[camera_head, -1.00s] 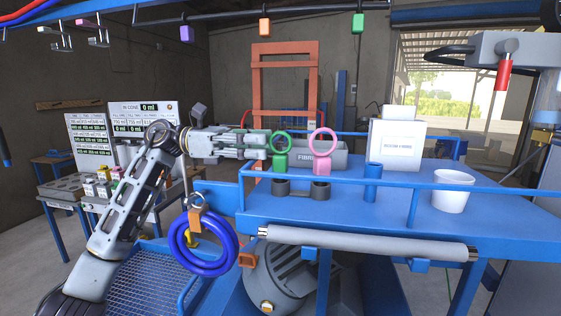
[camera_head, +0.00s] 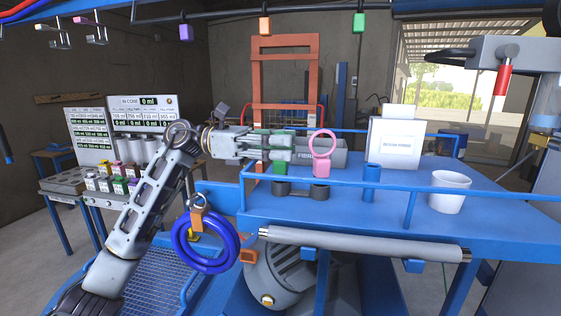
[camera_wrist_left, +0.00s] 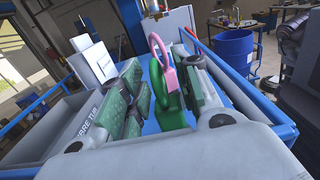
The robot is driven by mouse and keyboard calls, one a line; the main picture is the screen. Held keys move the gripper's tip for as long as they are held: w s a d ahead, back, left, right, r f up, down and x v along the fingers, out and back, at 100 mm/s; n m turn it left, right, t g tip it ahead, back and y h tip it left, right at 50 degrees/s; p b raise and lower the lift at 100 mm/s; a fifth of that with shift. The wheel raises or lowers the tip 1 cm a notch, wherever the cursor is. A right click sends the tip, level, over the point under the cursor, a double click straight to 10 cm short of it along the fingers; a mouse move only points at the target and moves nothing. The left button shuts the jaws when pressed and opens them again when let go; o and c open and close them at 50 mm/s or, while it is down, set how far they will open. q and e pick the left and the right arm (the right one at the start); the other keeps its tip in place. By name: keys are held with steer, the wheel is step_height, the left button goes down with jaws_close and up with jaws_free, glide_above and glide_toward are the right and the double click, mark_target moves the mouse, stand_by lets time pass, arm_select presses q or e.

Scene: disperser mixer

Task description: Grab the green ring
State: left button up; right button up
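The green ring (camera_wrist_left: 168,98) stands upright on its green base, between the two fingers of my left gripper in the left wrist view. In the head view its green base (camera_head: 280,167) shows below my left gripper (camera_head: 284,148), and the fingers hide most of the loop. My left gripper is open, with green-padded fingers on both sides of the ring. The ring is closer to the right-hand finger in the wrist view; I cannot tell whether they touch. My right gripper is not in view.
A pink ring (camera_head: 322,146) stands just beyond the green one. A blue rail borders the table. A white bucket (camera_head: 450,192) and a white box (camera_head: 396,142) stand to the right.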

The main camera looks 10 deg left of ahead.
arm_select(q)
jaws_close()
steer(key=shift+r, duration=0.15)
steer(key=shift+r+b, duration=0.7)
steer(key=shift+r, duration=4.15)
